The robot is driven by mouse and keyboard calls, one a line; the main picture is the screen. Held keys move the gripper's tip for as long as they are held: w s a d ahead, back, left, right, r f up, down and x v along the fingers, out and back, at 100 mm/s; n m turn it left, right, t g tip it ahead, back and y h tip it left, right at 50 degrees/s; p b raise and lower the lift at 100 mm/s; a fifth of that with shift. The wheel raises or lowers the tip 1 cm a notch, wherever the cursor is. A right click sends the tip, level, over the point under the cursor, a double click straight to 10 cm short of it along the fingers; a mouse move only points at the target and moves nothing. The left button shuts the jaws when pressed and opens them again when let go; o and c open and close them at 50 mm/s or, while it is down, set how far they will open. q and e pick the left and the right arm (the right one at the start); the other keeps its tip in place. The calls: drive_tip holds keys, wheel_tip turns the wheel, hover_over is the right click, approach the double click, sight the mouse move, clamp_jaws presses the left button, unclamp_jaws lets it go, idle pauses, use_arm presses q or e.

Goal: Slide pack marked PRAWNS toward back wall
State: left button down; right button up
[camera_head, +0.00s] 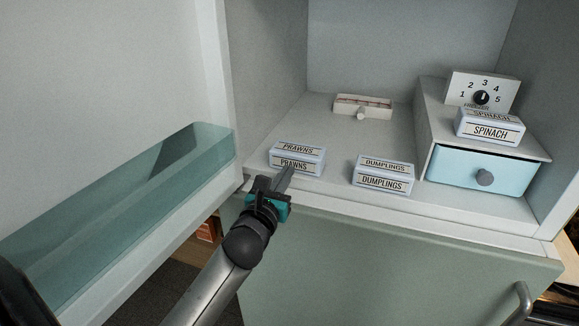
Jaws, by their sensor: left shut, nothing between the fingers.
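The pack marked PRAWNS (298,150) is a small pale blue box lying near the front left of the freezer compartment floor. My left gripper (286,174) is shut with nothing in it. Its fingertips are at the front face of the pack, overlapping it in the picture; I cannot tell whether they touch. The back wall (400,45) stands well behind the pack. My right gripper is not in view.
The pack marked DUMPLINGS (384,168) lies to the right of PRAWNS. A white block with a knob (363,105) stands behind. At right, a box with a blue drawer (484,172) holds the SPINACH pack (490,128) and the numbered dial (482,91). The open door with its teal shelf (120,215) is at left.

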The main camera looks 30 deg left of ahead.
sight(299, 151)
use_arm(q)
drive_tip(key=shift+x, duration=1.35)
drive_tip(key=shift+w, duration=0.1)
drive_tip(key=b+x, duration=0.1)
drive_tip(key=x, duration=0.6)
drive_tip(key=shift+a, duration=0.1)
drive_tip(key=shift+w+a, duration=0.1)
drive_tip(key=shift+w, duration=0.1)
